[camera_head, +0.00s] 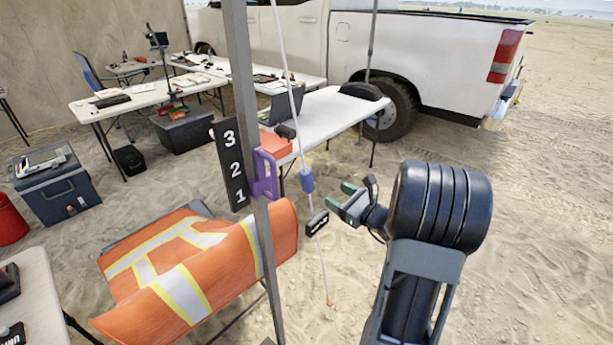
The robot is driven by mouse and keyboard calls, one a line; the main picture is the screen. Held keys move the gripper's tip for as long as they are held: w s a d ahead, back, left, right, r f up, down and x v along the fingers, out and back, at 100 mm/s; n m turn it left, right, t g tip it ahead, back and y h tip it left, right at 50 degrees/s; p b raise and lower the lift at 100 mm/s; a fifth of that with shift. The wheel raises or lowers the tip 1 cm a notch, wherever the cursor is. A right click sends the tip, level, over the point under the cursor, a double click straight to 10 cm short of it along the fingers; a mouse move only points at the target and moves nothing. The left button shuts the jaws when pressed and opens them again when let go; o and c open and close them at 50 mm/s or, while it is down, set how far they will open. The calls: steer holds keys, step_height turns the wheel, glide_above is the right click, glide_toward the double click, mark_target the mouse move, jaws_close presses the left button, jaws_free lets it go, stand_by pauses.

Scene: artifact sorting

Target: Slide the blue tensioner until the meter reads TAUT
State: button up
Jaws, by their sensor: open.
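The blue tensioner (306,180) is a small cylinder on a thin pale guy line that runs from the top of the view down to the sand. A small black tag (317,223) with light lettering, perhaps the meter, sits on the same line just below it. The lettering is too small to read. My gripper (341,196) has green-tipped fingers. It is open and empty, just right of the line, a little below the tensioner and above the black tag. It appears apart from both, though depth is hard to judge.
A grey pole (245,80) stands left of the line, with a black 3-2-1 plate (233,165) and purple handle (265,174). A white table (335,112) and pickup (440,55) stand behind. Sand at right is clear.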

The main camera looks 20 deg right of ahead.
mark_target(310, 179)
steer(key=p+x, duration=0.2)
steer(key=x, duration=1.1)
steer(key=shift+w+d+p, duration=0.1)
steer(key=shift+w+p, duration=0.1)
steer(key=shift+p, duration=0.2)
